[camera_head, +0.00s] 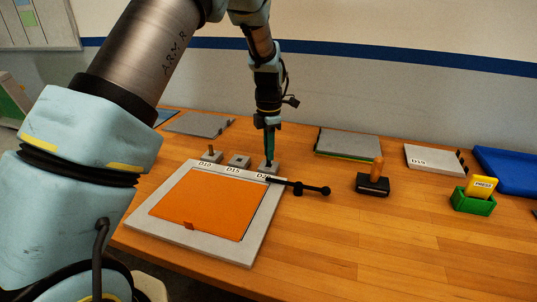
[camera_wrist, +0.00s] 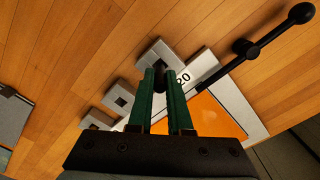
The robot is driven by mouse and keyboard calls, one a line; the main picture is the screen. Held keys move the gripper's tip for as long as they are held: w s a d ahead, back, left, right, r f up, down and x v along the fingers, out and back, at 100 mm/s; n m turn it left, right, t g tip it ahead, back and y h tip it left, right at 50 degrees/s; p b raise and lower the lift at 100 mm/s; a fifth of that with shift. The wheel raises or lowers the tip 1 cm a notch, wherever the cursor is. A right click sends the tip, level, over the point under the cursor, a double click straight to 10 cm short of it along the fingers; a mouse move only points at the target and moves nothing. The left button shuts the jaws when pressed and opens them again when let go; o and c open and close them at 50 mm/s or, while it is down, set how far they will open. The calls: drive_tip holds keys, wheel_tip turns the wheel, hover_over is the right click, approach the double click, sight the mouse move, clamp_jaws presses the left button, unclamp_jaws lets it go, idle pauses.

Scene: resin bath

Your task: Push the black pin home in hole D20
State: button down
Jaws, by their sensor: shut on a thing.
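My gripper (camera_head: 269,148) points down over the grey block (camera_head: 273,168) beside the D20 label, at the back right corner of the board. In the wrist view its green fingers (camera_wrist: 162,76) are shut on the dark pin (camera_wrist: 162,64), which sits between their tips over the D20 block (camera_wrist: 148,53). The fingers hide much of the pin and the hole, so I cannot tell how deep the pin stands. The D15 block (camera_head: 239,160) shows an empty square hole. The D10 block (camera_head: 203,157) has a brown peg standing in it.
The pale board (camera_head: 238,254) carries an orange panel (camera_head: 202,204). A black bar with a knob (camera_head: 308,188) extends right from beside D20. A stamp-like black block with orange handle (camera_head: 373,185), a green holder (camera_head: 473,204) and a blue tray (camera_head: 510,172) stand right. The front right table is clear.

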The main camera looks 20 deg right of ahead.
drive_tip(key=shift+f, duration=1.2)
drive_tip(key=shift+f, duration=0.15)
drive_tip(key=c, duration=0.8)
unclamp_jaws()
drive_tip(key=shift+c, duration=0.2)
